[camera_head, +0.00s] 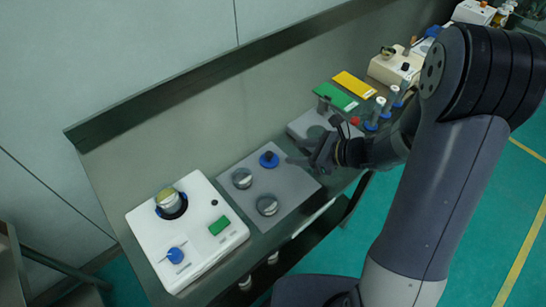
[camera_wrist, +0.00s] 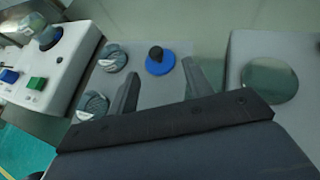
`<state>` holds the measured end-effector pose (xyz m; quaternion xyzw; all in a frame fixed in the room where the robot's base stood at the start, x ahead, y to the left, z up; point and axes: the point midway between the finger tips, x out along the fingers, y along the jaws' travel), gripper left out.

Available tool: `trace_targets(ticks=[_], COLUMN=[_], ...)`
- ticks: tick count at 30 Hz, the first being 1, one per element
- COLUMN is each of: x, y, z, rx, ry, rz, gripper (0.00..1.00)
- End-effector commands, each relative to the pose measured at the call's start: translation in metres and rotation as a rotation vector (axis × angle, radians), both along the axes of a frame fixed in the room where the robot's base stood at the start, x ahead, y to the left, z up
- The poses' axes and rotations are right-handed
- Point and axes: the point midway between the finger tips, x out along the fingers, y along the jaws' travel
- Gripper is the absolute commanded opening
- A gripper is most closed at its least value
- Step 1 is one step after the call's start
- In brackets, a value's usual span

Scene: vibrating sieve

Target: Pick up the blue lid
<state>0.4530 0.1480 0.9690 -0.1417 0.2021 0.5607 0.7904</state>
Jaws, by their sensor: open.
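The blue lid (camera_head: 269,159) is a round blue disc with a dark knob on top. It sits on a grey plate (camera_head: 236,198) at the plate's far right corner. In the wrist view the blue lid (camera_wrist: 160,60) shows ahead, between the directions of the two fingers. My gripper (camera_head: 306,161) is open and empty, to the right of the lid in the head view. In the wrist view my gripper (camera_wrist: 160,85) has its two dark fingers spread apart. I see no contact between the fingers and the lid.
Two silver round pieces (camera_head: 242,178) (camera_head: 267,205) stand on the grey plate. A white machine (camera_head: 215,250) with a green button and blue knob is at left. A grey block with a round plate (camera_wrist: 270,80) is close to the right finger. A wall backs the bench.

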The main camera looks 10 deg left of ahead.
Motion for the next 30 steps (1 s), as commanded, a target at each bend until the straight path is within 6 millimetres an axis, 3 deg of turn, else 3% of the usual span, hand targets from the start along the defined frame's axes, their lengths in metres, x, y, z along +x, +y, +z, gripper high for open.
trace_targets(ticks=[19,30], x=[0.012,0.014], y=[0.062,0.066], z=[-0.036,-0.039], rx=[-0.003,-0.002], ry=[0.001,-0.002], rz=[0.004,0.001], gripper=[0.48,0.45])
